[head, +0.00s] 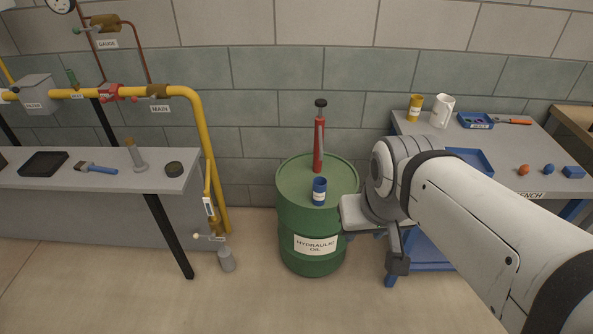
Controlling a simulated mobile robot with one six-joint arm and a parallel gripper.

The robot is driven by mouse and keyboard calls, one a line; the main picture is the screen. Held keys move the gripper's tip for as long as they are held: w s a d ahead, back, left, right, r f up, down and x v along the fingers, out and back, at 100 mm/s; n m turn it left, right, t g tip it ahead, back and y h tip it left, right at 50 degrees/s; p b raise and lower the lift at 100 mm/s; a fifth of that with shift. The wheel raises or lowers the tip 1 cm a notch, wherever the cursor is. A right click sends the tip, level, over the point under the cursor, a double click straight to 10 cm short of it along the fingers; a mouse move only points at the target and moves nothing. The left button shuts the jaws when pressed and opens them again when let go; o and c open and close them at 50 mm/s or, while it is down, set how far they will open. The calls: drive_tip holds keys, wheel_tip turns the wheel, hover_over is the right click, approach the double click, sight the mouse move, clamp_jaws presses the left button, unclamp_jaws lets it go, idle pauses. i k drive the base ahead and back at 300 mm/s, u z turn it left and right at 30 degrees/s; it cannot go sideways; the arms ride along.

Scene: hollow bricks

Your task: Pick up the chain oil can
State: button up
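A small blue can (319,191) with a pale label stands upright on top of the green drum (296,230), near its front edge. A small yellow can (415,108) with a pale label stands at the back left of the right bench (429,132). The labels on both cans are too small to read, so I cannot tell which is the chain oil can. My gripper (397,262) hangs right of the drum, in front of the bench, apart from both cans. I see only one dark finger clearly; whether it is open is unclear.
A red pump (319,140) stands behind the blue can on the drum. A white mug (442,111) stands right of the yellow can. Blue trays (470,157) and small parts lie on the bench. Yellow pipes (205,140) run left of the drum. My arm hides part of the bench.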

sight(320, 183)
drive_tip(key=u, duration=0.25)
drive_tip(key=i, duration=1)
drive_tip(key=u, duration=0.05)
